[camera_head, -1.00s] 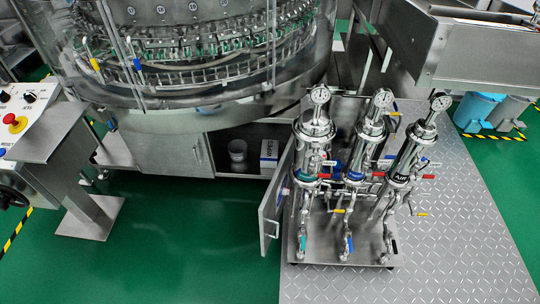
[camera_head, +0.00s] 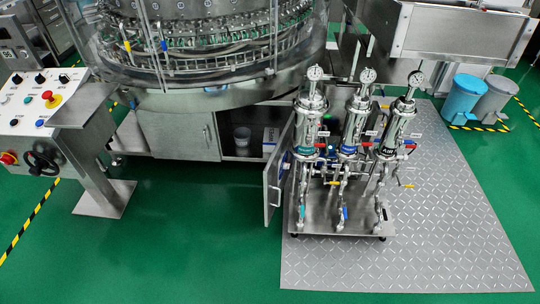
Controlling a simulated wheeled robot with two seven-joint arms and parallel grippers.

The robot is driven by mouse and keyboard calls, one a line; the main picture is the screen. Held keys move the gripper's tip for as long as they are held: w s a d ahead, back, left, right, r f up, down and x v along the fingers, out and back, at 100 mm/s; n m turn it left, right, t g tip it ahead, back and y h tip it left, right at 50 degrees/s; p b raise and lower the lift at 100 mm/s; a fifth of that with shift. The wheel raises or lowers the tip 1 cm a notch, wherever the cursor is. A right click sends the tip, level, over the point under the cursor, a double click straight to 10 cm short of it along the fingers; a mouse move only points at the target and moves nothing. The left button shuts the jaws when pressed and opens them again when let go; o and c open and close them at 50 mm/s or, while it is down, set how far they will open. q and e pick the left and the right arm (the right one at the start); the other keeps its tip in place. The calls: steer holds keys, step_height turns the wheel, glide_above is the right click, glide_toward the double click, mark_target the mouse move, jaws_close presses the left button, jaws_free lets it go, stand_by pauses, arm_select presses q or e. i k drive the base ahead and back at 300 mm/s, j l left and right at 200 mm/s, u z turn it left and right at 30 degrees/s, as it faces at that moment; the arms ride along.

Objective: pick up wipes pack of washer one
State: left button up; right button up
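The rotary washer (camera_head: 180,100) stands at the back, with a round glass-guarded top and a steel cabinet below. One cabinet door (camera_head: 278,172) stands open, and the compartment behind it is dark. Inside are a whitish cup-like container (camera_head: 242,137) and a white and blue pack (camera_head: 270,140), which looks like the wipes pack. The pack is upright at the right side of the opening, partly hidden by the open door. Its print is too small to read. Neither of my grippers is in view.
A steel skid with several filter housings (camera_head: 352,130) stands right of the open door on a diamond-plate platform (camera_head: 440,220). A control panel (camera_head: 40,105) on a pedestal is at the left. Blue and grey bins (camera_head: 463,97) stand at the right. The green floor (camera_head: 180,230) in front is clear.

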mark_target(271, 136)
steer(key=k+z, duration=0.1)
steer(key=z, duration=0.3)
steer(key=k+z, duration=0.15)
steer(key=z, duration=0.2)
steer(key=k+l+z, duration=0.1)
steer(key=z, duration=0.3)
steer(key=k+l+z, duration=0.1)
steer(key=z, duration=0.25)
steer(key=i+j+z, duration=0.2)
steer(key=j, duration=0.6)
steer(key=i+j+z, duration=0.2)
steer(key=j, duration=0.65)
steer(key=j+z, duration=0.2)
steer(key=j, duration=0.65)
